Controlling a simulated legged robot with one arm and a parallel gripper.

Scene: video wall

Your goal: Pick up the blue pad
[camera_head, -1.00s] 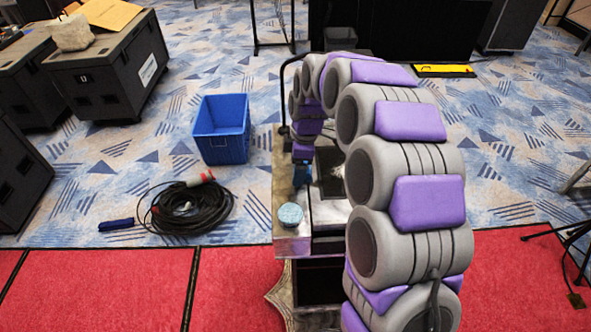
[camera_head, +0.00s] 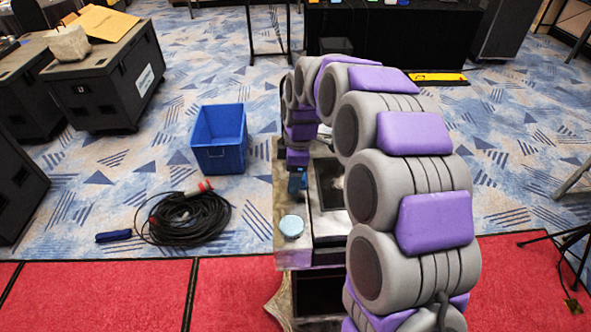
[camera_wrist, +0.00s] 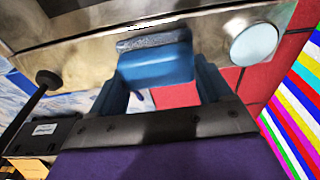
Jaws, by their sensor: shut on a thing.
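In the wrist view, the blue pad (camera_wrist: 155,66) is a blue block with a grey speckled strip along its far edge. My gripper (camera_wrist: 160,88) has blue fingers on both sides of it and is shut on it. In the head view, my gripper (camera_head: 297,180) is at the cart's left part, behind the round light-blue disc; the pad cannot be told apart from the blue fingers there. Whether the pad touches the cart top is unclear.
The metal cart (camera_head: 287,256) carries a round light-blue disc (camera_head: 291,226), also in the wrist view (camera_wrist: 254,44). A blue bin (camera_head: 219,140), a coiled black cable (camera_head: 188,218) and black cases (camera_head: 105,82) stand left. Carpet between bin and cart is clear.

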